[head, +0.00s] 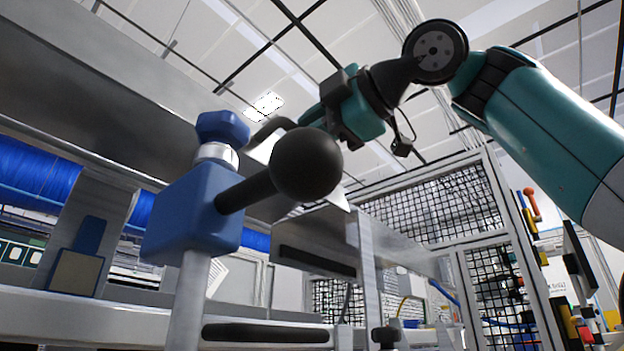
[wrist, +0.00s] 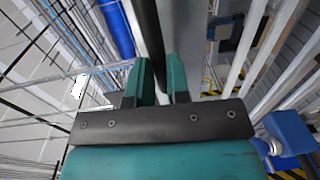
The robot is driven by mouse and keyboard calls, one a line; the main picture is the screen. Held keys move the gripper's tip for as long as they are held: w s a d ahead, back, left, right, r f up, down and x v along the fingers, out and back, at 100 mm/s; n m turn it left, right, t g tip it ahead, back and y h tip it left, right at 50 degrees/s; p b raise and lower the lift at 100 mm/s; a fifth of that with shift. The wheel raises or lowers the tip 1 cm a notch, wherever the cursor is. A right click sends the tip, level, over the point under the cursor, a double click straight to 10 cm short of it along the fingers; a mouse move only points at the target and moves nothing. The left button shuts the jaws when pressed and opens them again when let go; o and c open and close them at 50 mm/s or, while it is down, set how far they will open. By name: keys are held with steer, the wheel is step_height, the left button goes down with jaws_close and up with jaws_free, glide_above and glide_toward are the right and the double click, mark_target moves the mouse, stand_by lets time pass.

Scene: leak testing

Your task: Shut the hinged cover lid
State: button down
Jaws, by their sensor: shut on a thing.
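My gripper (head: 315,115) is up in the middle of the head view, at the end of my teal arm. Its fingers are at a dark curved handle (head: 268,130) by the edge of a large grey panel (head: 110,95), which looks like the raised cover lid. In the wrist view my gripper (wrist: 161,78) has its two teal fingers on either side of a black bar (wrist: 150,35), shut on it. The lid's hinge is not clearly visible, and the lid's exact angle is hard to tell.
A blue clamp block (head: 195,215) with a black ball-ended lever (head: 305,163) stands close in front, below my gripper. Blue rollers (head: 40,175) lie at the left. A mesh fence (head: 420,210) stands behind at the right. Open space lies above, under the ceiling.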

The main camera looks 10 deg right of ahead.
steer(key=w+a+f+b, duration=0.1)
steer(key=w+f+b, duration=0.2)
steer(key=f, duration=0.4)
steer(key=shift+w+a+f+m+g, duration=0.3)
steer(key=shift+w+a+m, duration=0.1)
steer(key=shift+w, duration=0.35)
steer(key=c, duration=1.1)
jaws_free()
steer(key=shift+w, duration=0.15)
steer(key=shift+c, duration=0.2)
steer(key=shift+o, duration=0.2)
steer(key=shift+r, duration=0.1)
